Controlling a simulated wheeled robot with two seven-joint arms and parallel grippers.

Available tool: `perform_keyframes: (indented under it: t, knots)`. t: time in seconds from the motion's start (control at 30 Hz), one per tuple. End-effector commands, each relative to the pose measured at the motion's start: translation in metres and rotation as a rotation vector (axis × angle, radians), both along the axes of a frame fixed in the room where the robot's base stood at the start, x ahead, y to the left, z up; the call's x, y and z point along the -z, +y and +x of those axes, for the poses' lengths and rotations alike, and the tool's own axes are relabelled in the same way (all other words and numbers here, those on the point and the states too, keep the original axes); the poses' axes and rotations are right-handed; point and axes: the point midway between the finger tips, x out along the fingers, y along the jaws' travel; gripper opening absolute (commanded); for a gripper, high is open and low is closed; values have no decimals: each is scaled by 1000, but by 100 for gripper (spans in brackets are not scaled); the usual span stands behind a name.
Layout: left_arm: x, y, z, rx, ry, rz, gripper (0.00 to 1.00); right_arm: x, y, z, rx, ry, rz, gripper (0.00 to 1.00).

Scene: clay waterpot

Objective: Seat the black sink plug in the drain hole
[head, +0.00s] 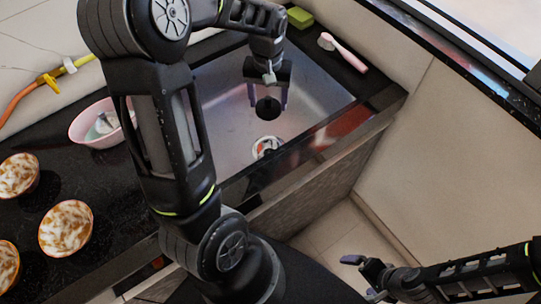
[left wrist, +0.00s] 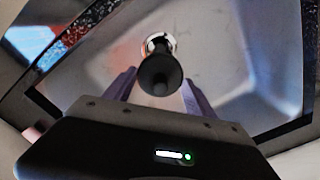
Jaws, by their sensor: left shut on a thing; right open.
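The black sink plug (head: 267,109) hangs in my left gripper (head: 267,97), which is shut on it above the metal sink basin. In the left wrist view the plug (left wrist: 160,76) is between the purple fingers of my left gripper (left wrist: 158,92). The round drain hole (head: 266,147) with its bright metal ring is in the basin floor, apart from the plug and lower in the head view. In the left wrist view the plug partly covers the drain hole (left wrist: 157,40). My right gripper (head: 361,277) is open and empty, low at the right, away from the sink.
The sink (head: 222,110) is set in a dark counter (head: 100,190). A pink bowl (head: 88,128), several patterned bowls (head: 66,228) and an orange hose (head: 30,92) are at the left. A green sponge (head: 300,18) and a pink-handled brush (head: 345,54) lie behind the sink.

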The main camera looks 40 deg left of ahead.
Motion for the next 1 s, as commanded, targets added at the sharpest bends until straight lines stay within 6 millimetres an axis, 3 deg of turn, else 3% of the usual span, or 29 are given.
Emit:
perform_keyframes:
  t: [0.03,0.2,0.4,1.0]
  knots:
    - [22,0,0,1,0,0,23,22,0,0,1,-2,1,100]
    - [70,0,-1,0,-1,0,23,69,0,2,-1,-9,4,100]
    - [105,0,-1,0,-1,0,23,102,1,3,-3,-14,7,100]
    - [117,0,-1,0,2,-1,23,107,1,4,-4,-17,8,100]
